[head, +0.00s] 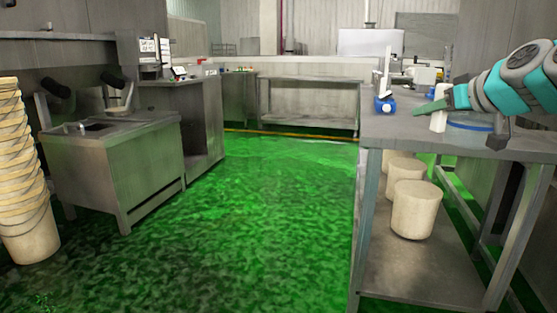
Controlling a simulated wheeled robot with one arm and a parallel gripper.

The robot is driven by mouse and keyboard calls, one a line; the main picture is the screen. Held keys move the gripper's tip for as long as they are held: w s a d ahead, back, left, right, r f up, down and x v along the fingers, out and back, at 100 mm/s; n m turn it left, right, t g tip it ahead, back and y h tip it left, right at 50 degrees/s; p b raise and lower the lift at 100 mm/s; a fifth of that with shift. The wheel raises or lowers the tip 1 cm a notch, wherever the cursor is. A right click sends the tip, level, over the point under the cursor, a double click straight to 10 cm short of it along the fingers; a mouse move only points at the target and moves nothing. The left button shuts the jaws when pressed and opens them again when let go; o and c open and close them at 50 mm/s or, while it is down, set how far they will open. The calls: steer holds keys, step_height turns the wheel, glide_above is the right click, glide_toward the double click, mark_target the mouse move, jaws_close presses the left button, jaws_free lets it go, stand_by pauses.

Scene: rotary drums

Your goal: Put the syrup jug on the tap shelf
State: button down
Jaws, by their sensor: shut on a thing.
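My gripper (438,107) is at the right, above the steel table (400,129), with its green fingers pointing left. It is shut on a small white upright object (438,121), partly covered by the fingers. I cannot tell for sure whether this is the syrup jug. I cannot tell whether its base touches the table. A blue container with a white top (386,105) stands on the same table, left of my gripper and apart from it. I cannot make out which surface is the tap shelf.
Pale buckets (415,211) stand on the table's lower shelf. A blue-rimmed round dish (470,125) lies right of my gripper. A steel sink unit (115,160) and a stack of buckets (20,180) stand at left. The green floor (240,220) between is clear.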

steer(key=shift+w+a+f, duration=0.15)
steer(key=shift+a+f, duration=0.05)
steer(key=shift+f, duration=0.3)
steer(key=shift+w+a+f, duration=0.15)
steer(key=shift+a+f, duration=0.05)
steer(key=shift+f, duration=0.3)
steer(key=w+a+f+m+h, duration=0.1)
steer(key=w+a+f, duration=0.2)
steer(key=f, duration=1.1)
steer(key=w+a+f+m+h+p, duration=0.1)
steer(key=w+a+f, duration=0.3)
steer(key=f, duration=1.1)
steer(key=w+a+f+h+p, duration=0.1)
steer(key=w+a+f, duration=0.2)
steer(key=a+f, duration=0.5)
steer(key=shift+w+a+f+m, duration=0.2)
steer(key=shift+f+m, duration=0.2)
steer(key=shift+f, duration=2.95)
